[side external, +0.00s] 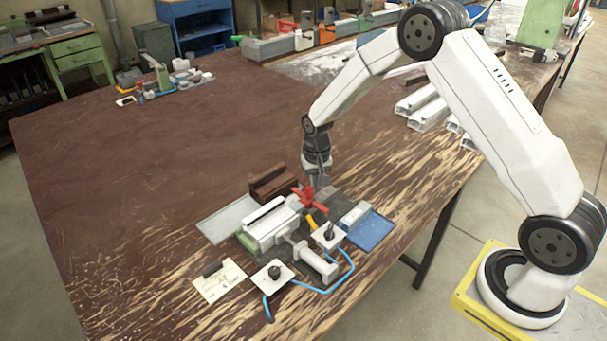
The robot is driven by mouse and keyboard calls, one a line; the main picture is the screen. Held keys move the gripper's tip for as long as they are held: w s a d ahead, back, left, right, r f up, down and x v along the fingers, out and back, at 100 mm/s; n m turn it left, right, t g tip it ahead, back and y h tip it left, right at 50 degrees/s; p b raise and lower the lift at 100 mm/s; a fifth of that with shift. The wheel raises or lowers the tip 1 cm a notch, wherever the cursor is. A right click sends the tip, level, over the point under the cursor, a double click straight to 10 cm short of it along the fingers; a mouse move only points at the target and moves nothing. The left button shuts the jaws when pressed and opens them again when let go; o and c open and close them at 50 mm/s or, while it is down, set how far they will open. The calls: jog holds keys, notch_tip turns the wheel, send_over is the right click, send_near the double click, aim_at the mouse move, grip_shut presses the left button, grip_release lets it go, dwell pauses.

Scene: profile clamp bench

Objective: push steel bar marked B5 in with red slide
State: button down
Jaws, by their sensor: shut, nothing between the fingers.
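My gripper (317,181) points down over the clamp fixture at the front middle of the table, its fingers shut and empty. The red slide (308,199) is just below the fingertips; I cannot tell whether they touch it. A light metal profile (265,218) lies in the fixture left of the red slide. No B5 mark can be read at this size, so I cannot tell which piece is the steel bar. The area right under the gripper is partly hidden.
A brown block (272,183) stands behind the fixture, with a pale plate (223,221) to its left. Black knobs on white plates (273,272) and a blue hose (345,272) lie in front. A card (219,283) lies front left. The table's left side is largely clear.

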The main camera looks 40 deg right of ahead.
aim_at(304, 201)
jog(key=shift+a, duration=2.2)
dwell(1.7)
jog(key=shift+r, duration=0.1)
jog(key=shift+w+d+r, duration=0.1)
jog(key=shift+d+r, duration=0.05)
jog(key=shift+r, duration=0.85)
jog(key=shift+d+r, duration=0.2)
jog(key=shift+r, duration=0.55)
jog(key=shift+d+r, duration=0.15)
jog(key=shift+r, duration=0.55)
jog(key=shift+d+r, duration=0.2)
jog(key=shift+r, duration=0.75)
